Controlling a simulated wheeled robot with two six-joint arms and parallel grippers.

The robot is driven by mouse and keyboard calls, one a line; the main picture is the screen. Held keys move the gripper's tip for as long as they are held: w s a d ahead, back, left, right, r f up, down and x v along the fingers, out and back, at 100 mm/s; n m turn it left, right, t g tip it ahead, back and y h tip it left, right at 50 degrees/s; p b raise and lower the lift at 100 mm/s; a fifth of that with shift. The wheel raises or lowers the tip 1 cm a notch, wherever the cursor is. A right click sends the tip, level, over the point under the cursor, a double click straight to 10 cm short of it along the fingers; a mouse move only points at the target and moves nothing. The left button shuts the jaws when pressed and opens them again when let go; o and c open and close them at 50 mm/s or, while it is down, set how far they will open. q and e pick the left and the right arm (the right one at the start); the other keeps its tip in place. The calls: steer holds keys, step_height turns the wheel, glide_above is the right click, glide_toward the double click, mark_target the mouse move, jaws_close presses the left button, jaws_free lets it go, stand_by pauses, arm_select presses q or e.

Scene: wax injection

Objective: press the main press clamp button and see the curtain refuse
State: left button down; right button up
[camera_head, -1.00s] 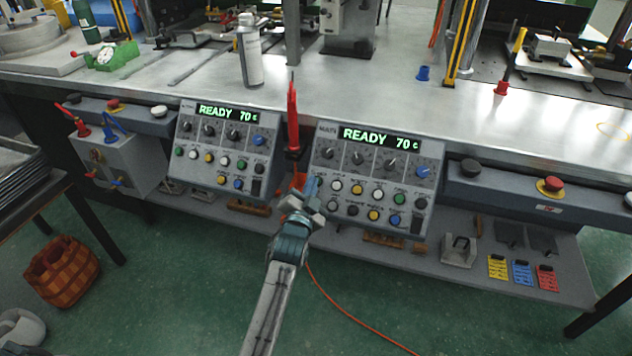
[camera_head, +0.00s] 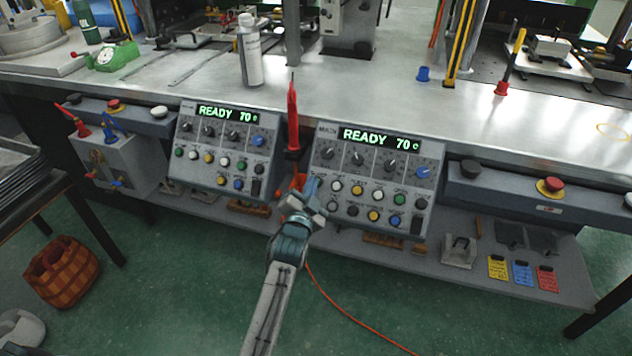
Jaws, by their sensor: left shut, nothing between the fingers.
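The main press panel (camera_head: 341,158) is a grey sloped box at centre right. Its green display (camera_head: 380,139) reads READY 70 c. Below its knobs are two rows of round buttons, white, yellow, green, black and blue; their small labels are too blurred to read. My left gripper (camera_head: 312,189) is shut and empty. Its tip is at the left edge of the main panel, by the left end of the upper button row, and hides that spot. I cannot tell whether it touches a button. Yellow-and-black light curtain posts (camera_head: 461,45) stand on the bench behind. My right gripper is not in view.
A second panel (camera_head: 175,153), also reading READY 70, stands to the left. A red-handled tool (camera_head: 293,115) stands upright between the panels. A red emergency button (camera_head: 552,184) is at right. An orange cable hangs below.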

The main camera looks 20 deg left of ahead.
arm_select(q)
steer(key=shift+w+f, duration=0.15)
stand_by(0.7)
steer(key=shift+w+f+b, duration=0.15)
steer(key=shift+w+b, duration=0.1)
steer(key=shift+b, duration=0.1)
steer(key=shift+w+f+b, duration=0.25)
steer(key=shift+b, duration=0.15)
stand_by(0.5)
stand_by(0.3)
steer(key=shift+s+r+p, duration=0.3)
steer(key=shift+r+p, duration=0.1)
steer(key=shift+p, duration=0.35)
steer(key=shift+s+r+p, duration=0.15)
steer(key=shift+s+p, duration=0.15)
steer(key=shift+s, duration=0.05)
